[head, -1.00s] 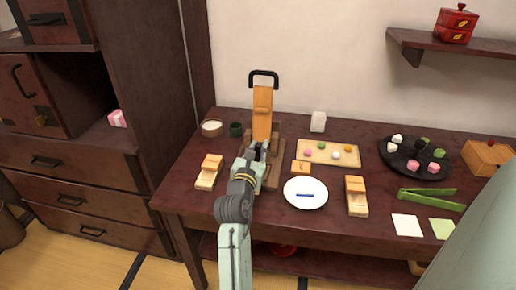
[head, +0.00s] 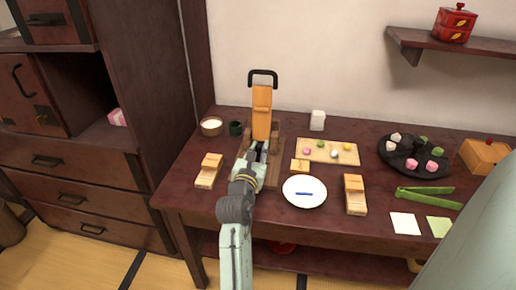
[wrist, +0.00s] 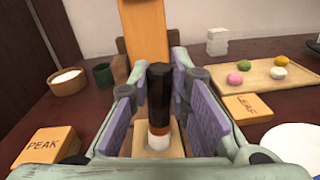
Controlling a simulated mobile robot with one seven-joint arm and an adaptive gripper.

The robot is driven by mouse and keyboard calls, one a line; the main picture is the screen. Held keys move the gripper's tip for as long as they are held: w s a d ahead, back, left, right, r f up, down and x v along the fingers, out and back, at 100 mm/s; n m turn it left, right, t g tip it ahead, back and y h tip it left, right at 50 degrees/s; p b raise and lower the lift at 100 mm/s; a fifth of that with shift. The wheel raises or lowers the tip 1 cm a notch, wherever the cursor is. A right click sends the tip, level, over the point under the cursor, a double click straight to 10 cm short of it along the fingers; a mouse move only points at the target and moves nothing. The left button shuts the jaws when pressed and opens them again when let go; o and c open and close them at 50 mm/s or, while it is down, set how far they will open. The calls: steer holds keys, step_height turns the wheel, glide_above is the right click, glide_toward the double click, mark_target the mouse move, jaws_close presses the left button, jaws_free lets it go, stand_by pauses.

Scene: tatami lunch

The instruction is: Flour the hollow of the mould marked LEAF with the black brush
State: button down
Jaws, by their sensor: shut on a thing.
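My gripper (head: 259,157) is over the base of a wooden press-like mould (head: 276,181), whose tall orange board (head: 262,112) with a black handle stands upright behind. In the wrist view, the black brush (wrist: 159,92) stands upright between the purple pads of my gripper (wrist: 161,112). Its lower end has a white band and a reddish band, over a pale wooden block (wrist: 140,150). A small wooden tag marked LEAF (wrist: 247,107) lies just right of this mould; the head view also shows the tag (head: 300,166).
A bowl of white powder (head: 212,126) and a dark green cup (head: 236,129) stand back left. A white plate (head: 304,198), a sweets board (head: 345,157), another wooden block (head: 355,194) and green tongs (head: 430,197) are right.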

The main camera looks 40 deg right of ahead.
steer(key=shift+w+a, duration=0.1)
steer(key=shift+w+a, duration=0.2)
steer(key=shift+d+f+p, duration=0.1)
steer(key=shift+d+p, duration=0.2)
steer(key=shift+p, duration=0.4)
steer(key=shift+s+a+p, duration=0.3)
steer(key=shift+p, duration=0.25)
steer(key=shift+d+p, duration=0.3)
steer(key=shift+p, duration=0.15)
steer(key=shift+w+a, duration=0.15)
steer(key=shift+w+a, duration=0.1)
steer(key=shift+w, duration=0.05)
steer(key=shift+d, duration=0.25)
steer(key=shift+s+a, duration=0.3)
stand_by(0.3)
